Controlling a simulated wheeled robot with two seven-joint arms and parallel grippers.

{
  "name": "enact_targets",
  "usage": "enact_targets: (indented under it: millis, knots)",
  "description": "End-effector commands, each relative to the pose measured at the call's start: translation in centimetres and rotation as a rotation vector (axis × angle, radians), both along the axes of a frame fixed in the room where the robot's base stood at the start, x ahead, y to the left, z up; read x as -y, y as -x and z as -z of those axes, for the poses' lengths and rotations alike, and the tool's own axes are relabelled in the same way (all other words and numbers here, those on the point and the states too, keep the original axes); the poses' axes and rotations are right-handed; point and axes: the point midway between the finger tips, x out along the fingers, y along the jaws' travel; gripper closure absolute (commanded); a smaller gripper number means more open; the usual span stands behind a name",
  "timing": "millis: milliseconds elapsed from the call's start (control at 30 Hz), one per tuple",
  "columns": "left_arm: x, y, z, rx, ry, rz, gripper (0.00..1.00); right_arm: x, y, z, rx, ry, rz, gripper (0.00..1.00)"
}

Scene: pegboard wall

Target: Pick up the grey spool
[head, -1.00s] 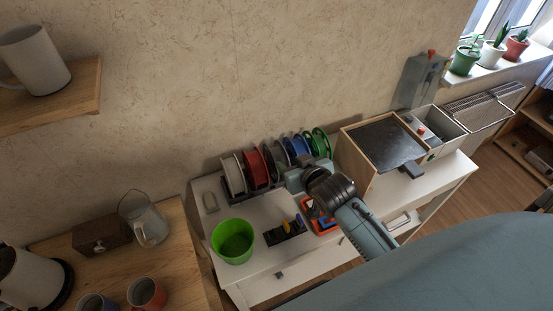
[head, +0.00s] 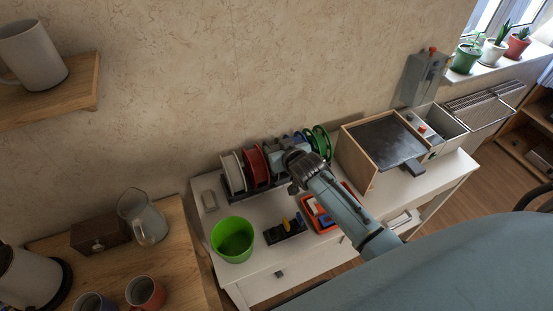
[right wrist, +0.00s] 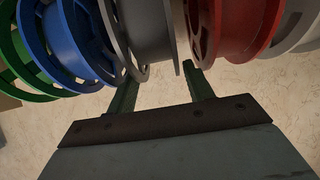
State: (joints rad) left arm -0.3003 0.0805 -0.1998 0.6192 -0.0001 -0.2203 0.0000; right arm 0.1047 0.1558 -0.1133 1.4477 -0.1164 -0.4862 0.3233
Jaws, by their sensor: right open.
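In the head view my right gripper (head: 284,148) is over the spool row and hides most of the grey spool. My left gripper is not in view.
A white spool (head: 233,172) and a green spool (head: 318,142) stand at the row's ends. A green bucket (head: 233,240), a black holder (head: 285,231) and an orange tray (head: 325,220) lie in front. A wooden box (head: 352,160) stands right of the row.

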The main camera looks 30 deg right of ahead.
Motion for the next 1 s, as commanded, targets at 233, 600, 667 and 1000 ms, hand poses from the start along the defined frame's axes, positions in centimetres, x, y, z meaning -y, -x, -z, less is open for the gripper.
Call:
enact_targets:
  millis: [233,600,667,1000]
  knots:
    - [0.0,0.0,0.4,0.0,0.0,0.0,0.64,0.1,-1.7,0.9,0.0,0.001,0.0,0.48]
    - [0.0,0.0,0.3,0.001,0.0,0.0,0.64,0.1,-1.7,0.9,0.0,0.0,0.0,0.67]
    - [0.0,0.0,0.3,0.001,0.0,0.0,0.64,0.1,-1.7,0.9,0.0,0.0,0.0,0.74]
    - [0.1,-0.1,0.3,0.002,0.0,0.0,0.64,0.1,-1.7,0.8,0.002,0.0,0.0,1.0]
